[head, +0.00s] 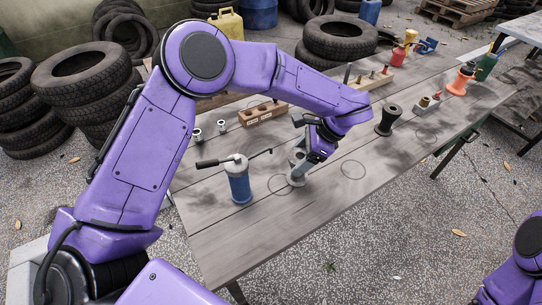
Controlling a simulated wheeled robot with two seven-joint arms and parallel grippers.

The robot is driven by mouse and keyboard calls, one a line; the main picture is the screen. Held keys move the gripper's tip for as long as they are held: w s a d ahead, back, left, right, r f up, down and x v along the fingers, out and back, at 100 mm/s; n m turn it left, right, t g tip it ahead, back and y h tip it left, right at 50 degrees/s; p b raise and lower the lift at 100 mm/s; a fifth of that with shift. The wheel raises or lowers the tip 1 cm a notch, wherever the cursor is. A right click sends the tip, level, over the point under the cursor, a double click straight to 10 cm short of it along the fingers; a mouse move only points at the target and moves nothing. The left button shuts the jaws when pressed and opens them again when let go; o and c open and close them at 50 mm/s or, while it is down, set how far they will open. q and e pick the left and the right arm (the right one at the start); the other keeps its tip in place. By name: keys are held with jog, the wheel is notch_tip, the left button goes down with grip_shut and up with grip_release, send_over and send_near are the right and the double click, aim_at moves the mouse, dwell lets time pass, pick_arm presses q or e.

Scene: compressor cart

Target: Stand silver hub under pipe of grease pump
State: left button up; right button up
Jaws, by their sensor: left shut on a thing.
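The grease pump (239,188) stands upright on the table, with a blue body, a grey top and a dark lever pointing left. Its thin pipe (262,153) reaches out to the right from the top. The silver hub (296,181), grey with a round flange at its base, is just right of the pump. My left gripper (298,162) is shut on the hub from above and partly hides it. The hub looks upright, at or very near the tabletop; I cannot tell whether it touches. Of my right arm only a purple part shows at the lower right; its gripper is out of view.
The wooden table (330,225) has drawn circles, one beside the hub. A wooden block with holes (263,113) and two small metal sockets (222,126) lie behind the pump. A black spool-shaped part (388,120) stands to the right. The table's front is clear.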

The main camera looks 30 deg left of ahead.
aim_at(289, 155)
pick_arm(q)
jog(key=a, duration=0.1)
jog(key=s+a, duration=0.1)
jog(key=shift+s+a+r+p, duration=0.15)
jog(key=shift+a+p, duration=0.15)
jog(key=shift+a, duration=0.1)
jog(key=a, duration=0.1)
jog(key=s+a+f+p, duration=0.1)
jog(key=a+f, duration=0.1)
jog(key=a, duration=0.1)
jog(key=shift+s+f+p, duration=0.1)
jog(key=shift+s+p, duration=0.2)
jog(key=shift+s, duration=0.1)
jog(key=o, duration=1.4)
jog(key=shift+a, duration=0.1)
